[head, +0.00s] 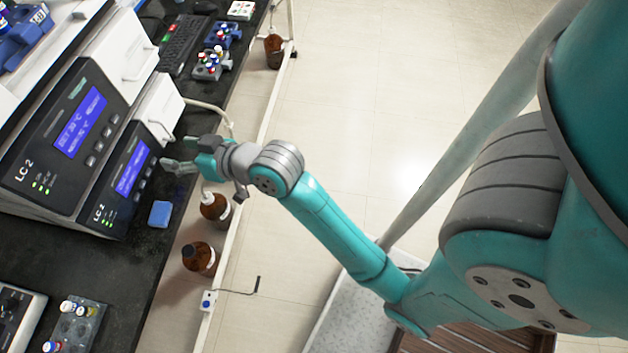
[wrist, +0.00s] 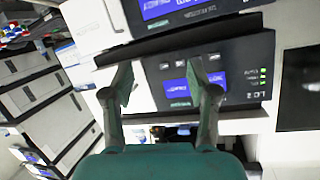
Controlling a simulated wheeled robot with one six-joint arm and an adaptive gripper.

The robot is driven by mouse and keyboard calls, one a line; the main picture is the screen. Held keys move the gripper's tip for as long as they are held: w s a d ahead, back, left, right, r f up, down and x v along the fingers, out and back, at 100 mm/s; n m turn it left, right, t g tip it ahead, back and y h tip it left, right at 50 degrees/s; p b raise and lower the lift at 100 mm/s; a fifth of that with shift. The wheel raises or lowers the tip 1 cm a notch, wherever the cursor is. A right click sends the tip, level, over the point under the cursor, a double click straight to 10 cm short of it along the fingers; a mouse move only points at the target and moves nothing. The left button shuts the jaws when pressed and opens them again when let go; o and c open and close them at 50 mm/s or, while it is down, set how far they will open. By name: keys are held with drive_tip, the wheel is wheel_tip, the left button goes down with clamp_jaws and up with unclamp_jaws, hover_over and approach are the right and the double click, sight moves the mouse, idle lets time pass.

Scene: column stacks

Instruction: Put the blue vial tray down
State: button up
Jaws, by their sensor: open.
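A blue vial tray (head: 230,31) with several capped vials stands on the dark bench beyond the instruments, in the head view. My gripper (head: 174,153) is beside the front of the lower LC 2 unit (head: 112,200), well apart from that tray. In the wrist view my gripper (wrist: 162,90) has its two fingers spread, with nothing visible between them. Behind them are the LC 2 panel and a dark gap below it. Small blue bits show in that gap, too small to identify.
A grey vial tray (head: 211,66) stands next to the blue one, beside a keyboard (head: 181,42). Another grey vial tray (head: 78,325) is at the near end. A small blue block (head: 160,214) lies near the bench edge. Brown bottles (head: 200,258) stand below the edge.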

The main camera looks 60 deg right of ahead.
drive_tip(key=s+f+h, duration=0.1)
drive_tip(key=s+f, duration=0.4)
drive_tip(key=s, duration=0.4)
drive_tip(key=s+f+h, duration=0.1)
drive_tip(key=s+f, duration=0.4)
drive_tip(key=s, duration=0.3)
drive_tip(key=s+a+r+n, duration=0.1)
drive_tip(key=s+r, duration=0.1)
drive_tip(key=s, duration=1.7)
drive_tip(key=shift+t, duration=0.3)
